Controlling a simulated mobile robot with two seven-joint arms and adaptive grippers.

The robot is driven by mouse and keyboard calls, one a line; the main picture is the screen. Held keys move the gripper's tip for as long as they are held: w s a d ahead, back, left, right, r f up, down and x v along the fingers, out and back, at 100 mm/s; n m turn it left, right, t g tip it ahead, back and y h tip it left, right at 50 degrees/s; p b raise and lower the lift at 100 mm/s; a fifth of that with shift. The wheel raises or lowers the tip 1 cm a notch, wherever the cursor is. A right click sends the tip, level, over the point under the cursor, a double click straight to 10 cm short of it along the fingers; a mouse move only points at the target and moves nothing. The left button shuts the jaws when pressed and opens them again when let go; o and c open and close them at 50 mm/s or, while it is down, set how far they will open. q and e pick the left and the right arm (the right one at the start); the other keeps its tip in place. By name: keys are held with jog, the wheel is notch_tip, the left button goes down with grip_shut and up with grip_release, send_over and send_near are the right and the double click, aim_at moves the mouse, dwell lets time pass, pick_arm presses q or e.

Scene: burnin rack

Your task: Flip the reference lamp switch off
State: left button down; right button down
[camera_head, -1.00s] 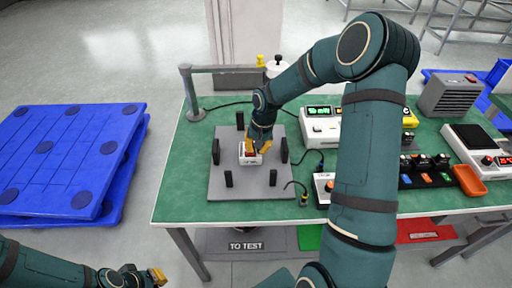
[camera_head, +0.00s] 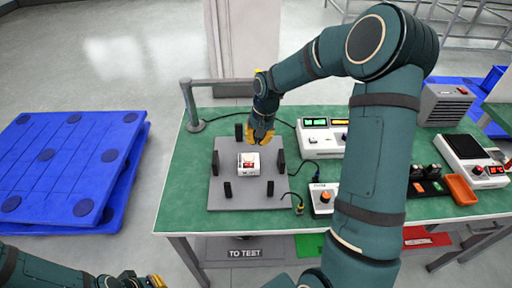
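A small white box (camera_head: 249,167) with a red part on top sits on the grey fixture plate (camera_head: 228,203), among several black posts. I cannot tell for sure whether that red part is the reference lamp switch. My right gripper (camera_head: 261,137), with yellow fingertips, hangs above and behind the box, apart from it. Nothing shows in it, but its finger gap is too small to judge. My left gripper (camera_head: 155,281) is at the bottom left, away from the table, partly cut off by the frame edge.
The green table (camera_head: 188,180) carries a white instrument (camera_head: 318,143) with lit displays, a small box with an orange knob (camera_head: 324,198), and an orange tray (camera_head: 464,192). A grey rail (camera_head: 192,105) stands at the back left. Blue pallets (camera_head: 70,165) lie on the floor at left.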

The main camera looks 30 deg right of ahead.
jog(key=r, duration=0.4)
jog(key=shift+s+d+r+p, duration=0.15)
jog(key=shift+d+r+p, duration=0.15)
jog(key=shift+r, duration=0.1)
jog(key=shift+s+f, duration=0.1)
